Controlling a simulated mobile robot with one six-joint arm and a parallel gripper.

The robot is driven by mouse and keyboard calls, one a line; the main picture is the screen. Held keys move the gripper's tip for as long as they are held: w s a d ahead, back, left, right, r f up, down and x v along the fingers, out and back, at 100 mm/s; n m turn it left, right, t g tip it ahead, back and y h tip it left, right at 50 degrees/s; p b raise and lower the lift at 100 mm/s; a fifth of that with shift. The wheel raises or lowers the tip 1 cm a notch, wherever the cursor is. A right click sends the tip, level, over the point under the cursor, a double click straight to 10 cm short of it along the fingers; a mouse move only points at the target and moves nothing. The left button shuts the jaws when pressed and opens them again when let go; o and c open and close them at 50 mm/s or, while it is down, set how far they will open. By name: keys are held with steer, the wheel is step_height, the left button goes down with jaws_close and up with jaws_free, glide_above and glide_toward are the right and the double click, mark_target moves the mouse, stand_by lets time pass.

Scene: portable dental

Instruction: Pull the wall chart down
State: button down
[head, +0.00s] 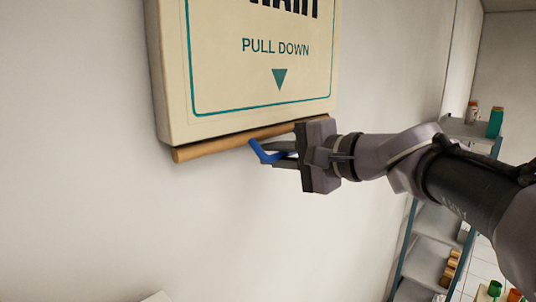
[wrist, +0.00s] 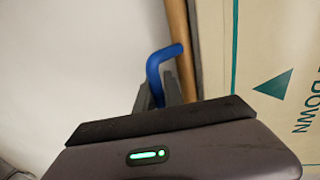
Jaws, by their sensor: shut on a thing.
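The wall chart (head: 255,60) is a cream panel with a teal border, the words "PULL DOWN" and a teal down arrow. It hangs on the wall, and part of it shows at the right in the wrist view (wrist: 275,60). A wooden rod (head: 205,149) runs along its lower edge. A blue bent handle (head: 262,153) sits at the rod; in the wrist view its hooked end (wrist: 163,55) rises above my fingers. My gripper (head: 278,156) is shut on the blue handle, just below the chart. The fingers hide part of the handle.
A shelf unit (head: 432,222) stands at the right, with a teal bottle (head: 495,122) and a brown jar (head: 472,112) on top. Green (head: 494,289) and orange cups are at the lower right. The wall below the chart is bare.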

step_height(320, 180, down, 36)
steer(key=b, duration=3.8)
steer(key=shift+f, duration=0.2)
steer(key=shift+r, duration=0.1)
steer(key=c, duration=1.7)
jaws_free()
steer(key=shift+a, duration=0.1)
steer(key=shift+c, duration=0.2)
steer(key=shift+w+a, duration=0.1)
steer(key=shift+w, duration=0.15)
steer(key=p+v, duration=0.3)
steer(key=v, duration=1.4)
steer(key=shift+s+d, duration=0.25)
